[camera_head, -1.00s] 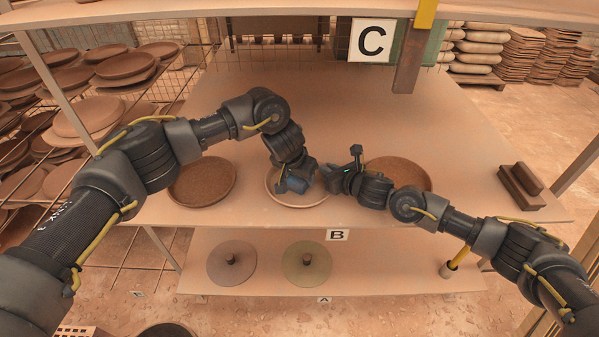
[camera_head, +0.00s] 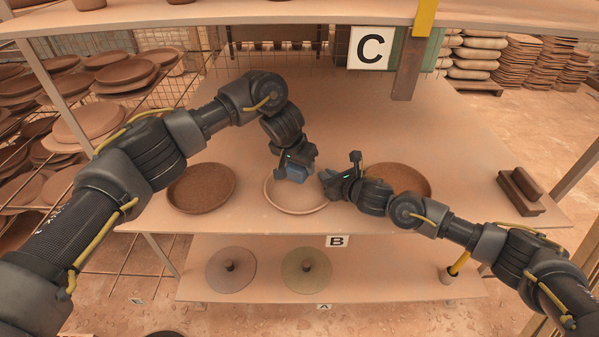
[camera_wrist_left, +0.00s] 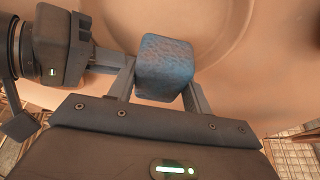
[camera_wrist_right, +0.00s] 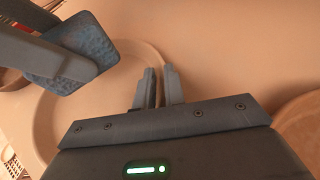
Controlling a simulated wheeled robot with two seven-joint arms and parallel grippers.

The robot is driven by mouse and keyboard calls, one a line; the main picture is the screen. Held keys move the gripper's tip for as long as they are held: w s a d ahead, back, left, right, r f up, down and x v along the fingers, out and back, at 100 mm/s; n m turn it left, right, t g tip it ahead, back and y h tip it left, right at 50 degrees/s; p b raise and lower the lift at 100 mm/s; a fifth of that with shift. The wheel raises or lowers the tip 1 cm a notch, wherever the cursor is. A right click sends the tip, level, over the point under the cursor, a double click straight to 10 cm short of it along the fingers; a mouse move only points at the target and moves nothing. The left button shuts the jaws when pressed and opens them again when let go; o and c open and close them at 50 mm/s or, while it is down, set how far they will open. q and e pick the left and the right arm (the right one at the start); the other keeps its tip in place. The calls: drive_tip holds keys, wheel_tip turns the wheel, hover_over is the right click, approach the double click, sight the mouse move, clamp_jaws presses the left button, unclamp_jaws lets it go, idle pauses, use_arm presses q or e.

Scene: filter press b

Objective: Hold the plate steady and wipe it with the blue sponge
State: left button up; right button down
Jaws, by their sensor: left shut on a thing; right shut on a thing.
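The plate (camera_head: 292,200) is a round, shallow dish with a pale inside, lying on the shelf board between two darker brown dishes. My left gripper (camera_head: 295,172) is shut on the blue sponge (camera_wrist_left: 165,66) and holds it over the plate's back part. I cannot tell whether the sponge touches the plate. My right gripper (camera_wrist_right: 158,88) is shut on the plate's right rim, its two fingers close together there. The right wrist view also shows the plate (camera_wrist_right: 105,95) and the sponge (camera_wrist_right: 75,58). The sponge hides part of the plate.
A brown dish (camera_head: 200,188) lies left of the plate and another (camera_head: 398,178) lies right, partly behind my right arm. Brown blocks (camera_head: 521,190) sit at the right end. Two lidded discs (camera_head: 230,269) lie on the lower shelf. A post (camera_head: 410,65) stands at the back.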

use_arm(q)
drive_tip(key=shift+r, duration=1.8)
use_arm(e)
drive_tip(key=shift+f, duration=0.1)
drive_tip(key=c, duration=1.4)
unclamp_jaws()
drive_tip(key=v, duration=1.2)
drive_tip(key=shift+d, duration=0.1)
